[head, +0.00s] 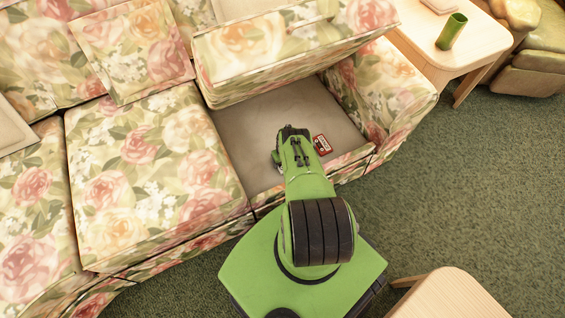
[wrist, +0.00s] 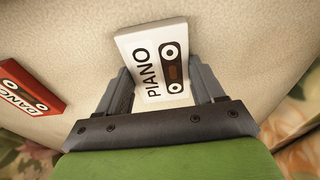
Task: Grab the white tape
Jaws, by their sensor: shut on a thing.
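The white tape (wrist: 156,60) is a cassette-like block marked "PIANO" with a dark cassette picture. In the wrist view it sits between the two fingers of my gripper (wrist: 164,88), which is shut on it. In the head view my gripper (head: 290,136) is over the bare beige base of the sofa, at the opening under the raised cushion. My arm hides the white tape in that view.
A red tape (head: 322,144) lies on the sofa base (head: 250,125), just right of my gripper; it also shows at the left in the wrist view (wrist: 28,88). The raised floral cushion (head: 280,50) stands behind. The sofa's armrest (head: 385,95) is to the right.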

